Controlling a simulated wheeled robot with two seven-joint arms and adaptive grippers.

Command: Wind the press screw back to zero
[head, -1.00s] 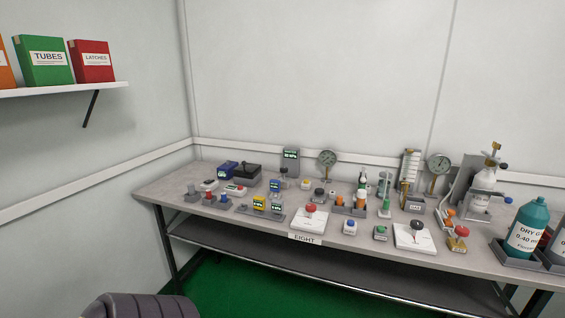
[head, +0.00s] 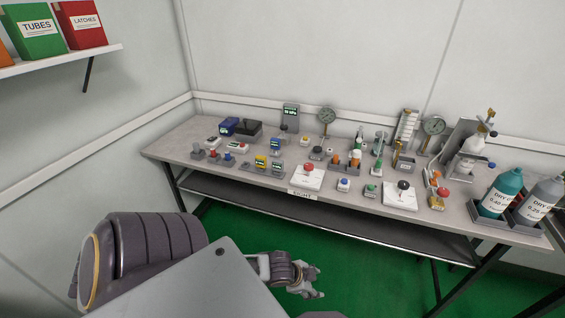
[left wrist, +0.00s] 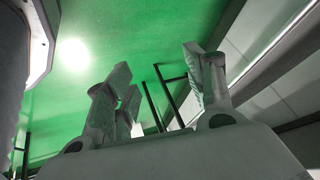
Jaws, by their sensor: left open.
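The bench (head: 168,152) carries several small testers, and I cannot tell for certain which one has the press screw. Two have round gauges, one at the back (head: 326,115) and one at the right (head: 432,127). A grey stand with a clear bottle and a small top knob (head: 478,135) is at the right. Two white plates bear knobs, one red (head: 309,176) and one black (head: 401,194). My left gripper (head: 314,284) is low in front of the bench, over the green floor, apart from everything. In the left wrist view its fingers (left wrist: 160,88) are spread and empty.
A teal bottle (head: 502,191) and a grey bottle (head: 540,200) stand in holders at the bench's right end. A lower shelf (head: 330,220) runs under the bench.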

